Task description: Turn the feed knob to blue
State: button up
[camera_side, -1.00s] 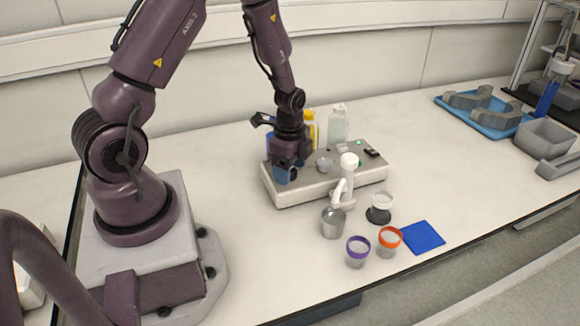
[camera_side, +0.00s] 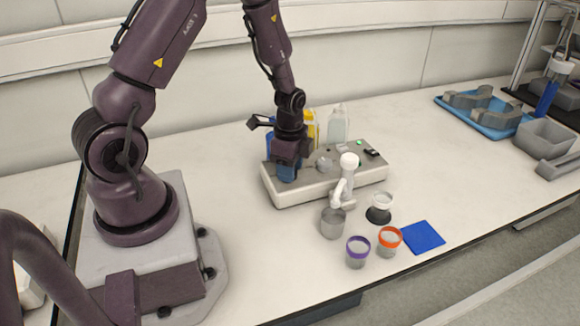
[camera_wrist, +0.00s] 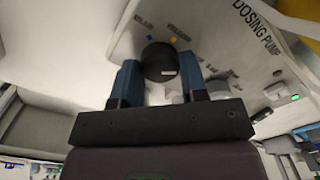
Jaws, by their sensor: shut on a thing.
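The feed knob (camera_wrist: 158,60) is a round black knob with a short white mark, on the pale panel of the dosing pump (camera_side: 325,190). A blue dot (camera_wrist: 149,38) and an orange-yellow dot (camera_wrist: 173,39) sit beside it on the panel. The white mark shows on the knob's side nearer my gripper in the wrist view. My gripper (camera_wrist: 160,68) has its blue fingers on either side of the knob and is shut on it. In the side view my gripper (camera_side: 288,172) is at the pump's left end and hides the knob.
A white spout (camera_side: 344,186) stands at the pump's front, above a grey metal cup (camera_side: 333,223). Purple-rimmed (camera_side: 358,252) and orange-rimmed (camera_side: 389,241) jars and a blue cloth (camera_side: 421,237) lie in front. Bottles (camera_side: 338,124) stand behind the pump.

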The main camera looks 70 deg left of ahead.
jog(key=n, duration=1.1)
jog(key=shift+n, duration=0.4)
jog(key=n, duration=0.5)
jog(key=shift+a, duration=0.1)
jog(key=n, duration=0.5)
jog(key=shift+n, duration=0.5)
jog(key=o, duration=0.9)
jog(key=shift+o, duration=0.2)
jog(key=shift+r, duration=0.15)
